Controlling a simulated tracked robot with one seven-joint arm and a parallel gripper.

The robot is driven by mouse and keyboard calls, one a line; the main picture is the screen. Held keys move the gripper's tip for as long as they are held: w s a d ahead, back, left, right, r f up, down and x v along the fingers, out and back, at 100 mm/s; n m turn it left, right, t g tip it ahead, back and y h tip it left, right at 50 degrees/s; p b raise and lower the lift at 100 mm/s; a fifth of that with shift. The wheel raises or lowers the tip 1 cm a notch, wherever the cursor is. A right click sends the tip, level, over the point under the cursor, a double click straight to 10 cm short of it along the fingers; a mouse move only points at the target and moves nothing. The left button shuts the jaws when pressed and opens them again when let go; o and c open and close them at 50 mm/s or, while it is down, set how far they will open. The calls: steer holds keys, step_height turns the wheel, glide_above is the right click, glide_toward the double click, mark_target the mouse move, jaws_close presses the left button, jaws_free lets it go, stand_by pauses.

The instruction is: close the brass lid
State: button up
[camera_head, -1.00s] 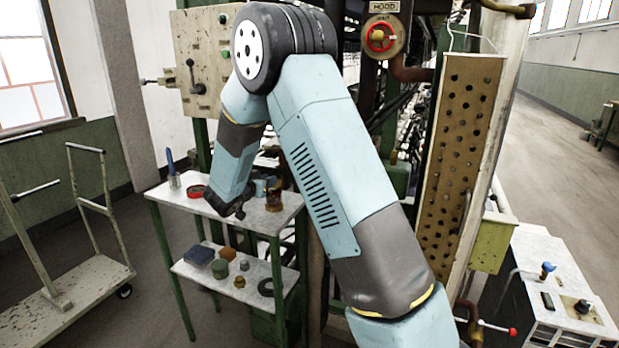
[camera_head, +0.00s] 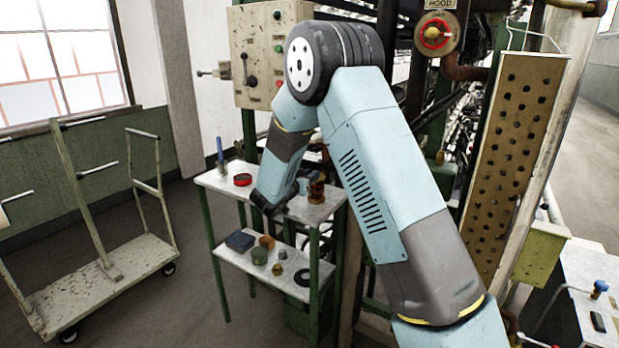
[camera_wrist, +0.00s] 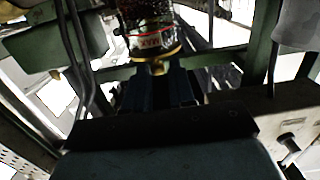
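A dark amber jar with brass-coloured parts (camera_head: 316,191) stands on the small table's upper shelf. In the wrist view a jar with a red-edged label reading like "WAX" (camera_wrist: 150,30) is at the top, with a brass-coloured band (camera_wrist: 156,55) at its lower end in the picture. I cannot tell whether this band is the lid, or how far a lid is open. My gripper (camera_head: 268,207) hangs at the table's front, left of the jar. In the wrist view its dark fingers (camera_wrist: 156,72) point at the brass band. Shadow hides their gap and any contact.
The upper shelf (camera_head: 222,181) also holds a red round tin (camera_head: 243,180) and a blue-handled tool (camera_head: 220,152). Several small items lie on the lower shelf (camera_head: 237,257). A control box (camera_head: 262,60) and machine frame stand behind. A trolley (camera_head: 100,285) stands left on open floor.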

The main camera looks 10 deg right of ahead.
steer(key=shift+o, duration=0.7)
steer(key=shift+w+f, duration=0.1)
steer(key=shift+w, duration=0.1)
steer(key=shift+o, duration=1.3)
steer(key=shift+d, duration=0.1)
steer(key=shift+s, duration=0.1)
steer(key=f+v, duration=0.1)
steer(key=v, duration=1.2)
steer(key=shift+s+a+r, duration=0.25)
steer(key=shift+a+r, duration=0.1)
steer(key=shift+r, duration=0.05)
